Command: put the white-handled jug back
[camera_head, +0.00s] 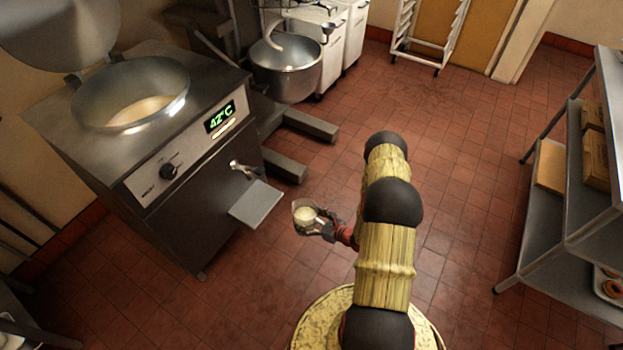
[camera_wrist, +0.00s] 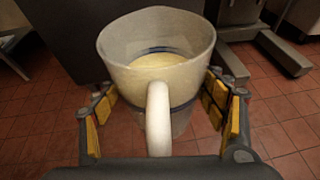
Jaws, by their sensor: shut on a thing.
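The jug (camera_wrist: 155,62) is clear-walled with a white handle (camera_wrist: 158,118) and holds pale cream liquid. In the wrist view it stands upright between the yellow-padded fingers of my gripper (camera_wrist: 160,112), with the handle facing my wrist. My gripper is shut on it. In the head view the jug (camera_head: 304,213) is small, held by my gripper (camera_head: 318,225) above the tiled floor, to the right of a small grey shelf (camera_head: 256,203). The jug and the shelf are apart.
The kettle machine (camera_head: 150,130) at left has an open bowl of pale liquid, a display reading 42°C and a tap (camera_head: 243,169) over the shelf. A mixer bowl (camera_head: 286,70) stands behind. A metal rack (camera_head: 556,225) is at right. The floor (camera_head: 450,150) between is clear.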

